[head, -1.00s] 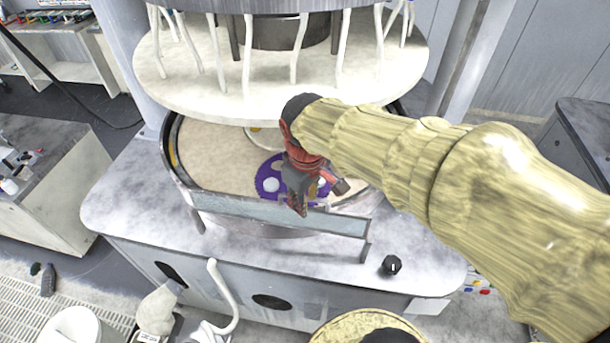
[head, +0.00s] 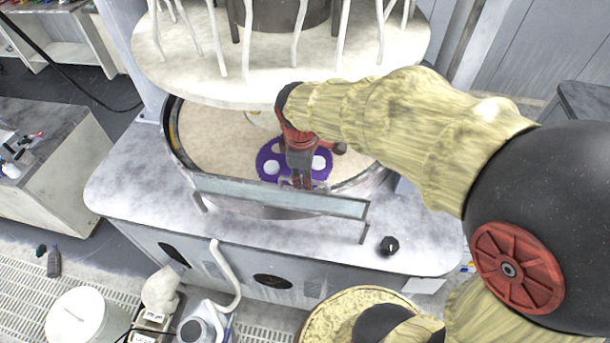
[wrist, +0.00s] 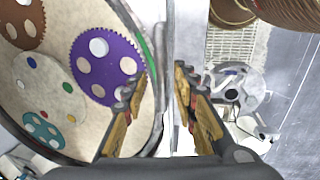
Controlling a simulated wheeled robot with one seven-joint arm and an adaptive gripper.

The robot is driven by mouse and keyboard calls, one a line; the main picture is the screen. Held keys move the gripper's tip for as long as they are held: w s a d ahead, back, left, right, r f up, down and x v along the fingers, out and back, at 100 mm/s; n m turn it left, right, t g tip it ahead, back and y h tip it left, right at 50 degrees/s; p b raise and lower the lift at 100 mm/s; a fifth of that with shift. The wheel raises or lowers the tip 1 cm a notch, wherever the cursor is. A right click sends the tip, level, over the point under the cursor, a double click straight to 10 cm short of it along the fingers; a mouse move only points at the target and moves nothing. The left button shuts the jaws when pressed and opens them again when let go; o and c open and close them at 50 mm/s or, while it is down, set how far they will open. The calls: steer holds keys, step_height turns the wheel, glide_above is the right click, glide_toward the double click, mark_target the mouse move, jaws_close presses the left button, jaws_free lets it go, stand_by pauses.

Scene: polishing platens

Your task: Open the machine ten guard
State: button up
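The machine guard (head: 250,197) is a long, pale, translucent panel in a grey frame, standing along the front rim of the round polishing platen (head: 215,135). It looks upright and closed across the front. My gripper (head: 302,183) points down at the middle of the guard's top edge, its fingertips just behind or over it. In the wrist view my gripper (wrist: 160,82) is open, with a finger on each side of a narrow pale strip, which looks like the guard seen from above (wrist: 171,50). Whether either finger touches it, I cannot tell.
A purple toothed carrier (head: 270,165) with white discs lies on the platen behind my gripper. A large upper plate (head: 280,85) with white hoses hangs above. A black knob (head: 389,245) sits on the machine's front right. A white bucket (head: 80,318) stands on the floor.

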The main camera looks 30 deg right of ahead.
steer(key=shift+w+f, duration=0.1)
steer(key=shift+f, duration=0.55)
steer(key=c, duration=0.3)
steer(key=c, duration=0.4)
jaws_close()
